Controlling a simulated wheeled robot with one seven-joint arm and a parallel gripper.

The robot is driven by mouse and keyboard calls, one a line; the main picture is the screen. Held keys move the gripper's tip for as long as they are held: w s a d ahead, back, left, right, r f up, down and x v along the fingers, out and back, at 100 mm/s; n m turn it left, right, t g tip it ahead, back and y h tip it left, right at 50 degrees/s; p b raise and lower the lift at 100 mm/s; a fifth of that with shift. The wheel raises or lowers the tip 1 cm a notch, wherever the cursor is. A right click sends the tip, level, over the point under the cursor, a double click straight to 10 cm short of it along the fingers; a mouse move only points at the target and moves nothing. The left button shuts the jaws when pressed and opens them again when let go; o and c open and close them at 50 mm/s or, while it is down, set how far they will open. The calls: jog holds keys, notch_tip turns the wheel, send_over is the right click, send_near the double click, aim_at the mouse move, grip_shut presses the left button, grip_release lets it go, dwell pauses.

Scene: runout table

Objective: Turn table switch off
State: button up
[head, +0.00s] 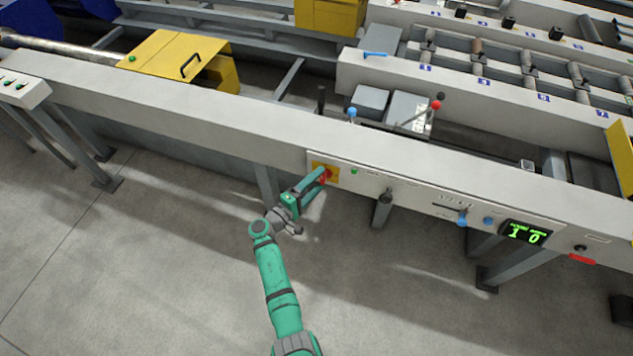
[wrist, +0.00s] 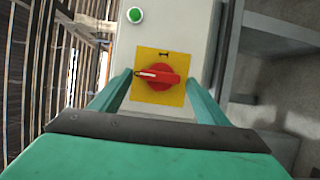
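The table switch is a red rotary knob (head: 325,177) on a square yellow plate (head: 333,169), at the left end of the panel on the table's front. In the wrist view the knob (wrist: 158,76) lies crosswise, its white pointer line toward the left. A black mark like an "I" shows on the plate (wrist: 164,55) above it. My gripper (head: 318,180) is at the switch, its fingers apart on both sides of the knob. Gaps show between the fingers and the knob in the wrist view. In the head view my gripper partly hides the knob and plate.
A green button (head: 354,171) sits just right of the plate. Levers with blue and red knobs rise behind the rail. The floor in front is clear.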

jog(key=v, duration=1.1)
jog(key=shift+d+f, duration=0.1)
dwell(0.4)
